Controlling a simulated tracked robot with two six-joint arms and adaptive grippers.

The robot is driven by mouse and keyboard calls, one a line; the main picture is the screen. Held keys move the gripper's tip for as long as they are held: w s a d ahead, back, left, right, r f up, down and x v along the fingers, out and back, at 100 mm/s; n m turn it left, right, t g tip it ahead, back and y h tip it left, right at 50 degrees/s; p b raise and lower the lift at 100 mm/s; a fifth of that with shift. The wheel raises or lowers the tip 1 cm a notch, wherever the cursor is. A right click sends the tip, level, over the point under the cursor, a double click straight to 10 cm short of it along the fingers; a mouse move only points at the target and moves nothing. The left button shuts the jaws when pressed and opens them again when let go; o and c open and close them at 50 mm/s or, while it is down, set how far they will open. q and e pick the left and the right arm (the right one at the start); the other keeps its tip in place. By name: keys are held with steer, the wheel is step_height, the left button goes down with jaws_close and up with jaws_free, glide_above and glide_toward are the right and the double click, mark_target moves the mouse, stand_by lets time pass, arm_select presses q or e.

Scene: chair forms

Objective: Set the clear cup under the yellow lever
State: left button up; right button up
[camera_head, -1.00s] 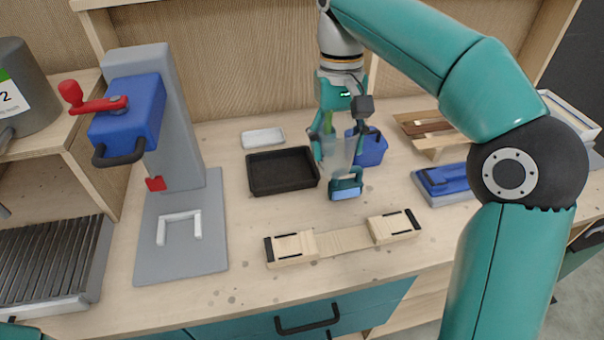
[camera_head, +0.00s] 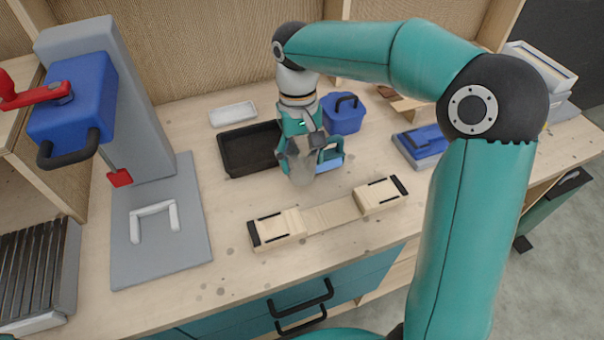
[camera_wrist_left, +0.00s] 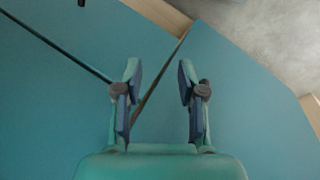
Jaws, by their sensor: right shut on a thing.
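My right gripper (camera_head: 308,158) is shut on the clear cup (camera_head: 301,167). It holds the cup over the bench, beside the black tray and behind the wooden block fixture. The gripper partly hides the cup. A tall grey stand with a blue head (camera_head: 75,112) is at the left. Its lever is red (camera_head: 35,97), and I see no yellow lever. A white U-shaped bracket (camera_head: 155,212) lies on the grey base plate (camera_head: 190,240) below the head. My left gripper (camera_wrist_left: 160,85) is open and empty in the left wrist view, over teal cabinet surfaces.
The wooden fixture (camera_head: 330,214) lies in front. A blue-topped block (camera_head: 420,142) is at the right. Bench between the base plate and the fixture is clear.

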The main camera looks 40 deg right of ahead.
mark_target(301, 174)
steer(key=shift+f, duration=2.7)
steer(key=o, duration=0.8)
steer(key=shift+r, duration=0.1)
